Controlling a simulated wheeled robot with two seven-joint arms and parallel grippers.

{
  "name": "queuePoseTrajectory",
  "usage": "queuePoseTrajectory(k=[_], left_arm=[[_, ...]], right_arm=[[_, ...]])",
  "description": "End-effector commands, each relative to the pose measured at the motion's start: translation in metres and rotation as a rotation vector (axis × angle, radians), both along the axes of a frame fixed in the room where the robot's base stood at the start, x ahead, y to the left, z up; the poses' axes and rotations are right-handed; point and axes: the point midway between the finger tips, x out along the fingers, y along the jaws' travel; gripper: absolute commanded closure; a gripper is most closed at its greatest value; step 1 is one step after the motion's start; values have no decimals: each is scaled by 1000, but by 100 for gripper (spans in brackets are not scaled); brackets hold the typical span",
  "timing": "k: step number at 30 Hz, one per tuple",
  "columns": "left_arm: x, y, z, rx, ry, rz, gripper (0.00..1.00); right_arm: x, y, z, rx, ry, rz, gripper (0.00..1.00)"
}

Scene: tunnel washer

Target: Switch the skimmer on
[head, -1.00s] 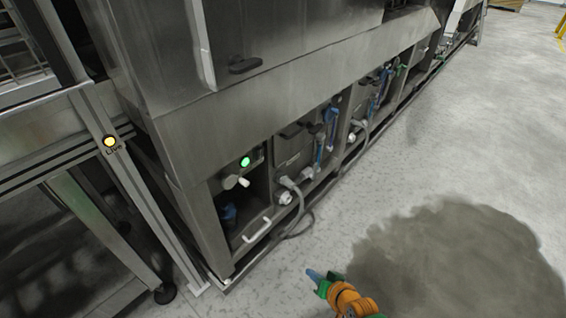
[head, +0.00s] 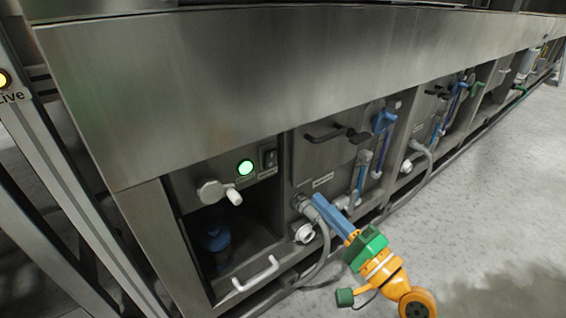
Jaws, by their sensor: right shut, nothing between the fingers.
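A small dark rocker switch (head: 269,158) sits on the metal panel in the lower left bay of the machine, just right of a lit green lamp (head: 245,167). Its rocker position is too small to tell. I cannot read a label naming the skimmer. My right gripper (head: 316,198), with long blue fingers and a green body, is shut and empty. It shows below and right of the switch, apart from it in the picture, in front of the neighbouring panel. My left gripper is not in view.
A valve with a white lever (head: 234,196) sits below the lamp. A white handle (head: 256,273) crosses the front of the bay. A grey hose (head: 322,250) hangs by my right gripper. Blue-handled valves (head: 382,122) stand further right. The floor at the right is open.

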Motion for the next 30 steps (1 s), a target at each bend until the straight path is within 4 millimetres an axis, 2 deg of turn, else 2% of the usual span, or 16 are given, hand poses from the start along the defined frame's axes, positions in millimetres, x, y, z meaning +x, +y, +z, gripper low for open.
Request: queuePoseTrajectory(k=[7,10,14,17,21,25,30], left_arm=[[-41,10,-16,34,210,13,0],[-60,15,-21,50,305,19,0],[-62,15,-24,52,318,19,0],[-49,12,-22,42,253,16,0],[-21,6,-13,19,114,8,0],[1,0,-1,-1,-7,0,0],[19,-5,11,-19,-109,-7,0]], right_arm=[[19,14,7,1,-1,0,100],[37,27,12,1,-1,-1,100],[60,44,16,0,-2,0,100],[77,57,19,0,-2,1,100],[92,68,22,-2,-1,1,100],[101,74,24,-2,0,1,100],[107,79,27,-2,0,1,100]])
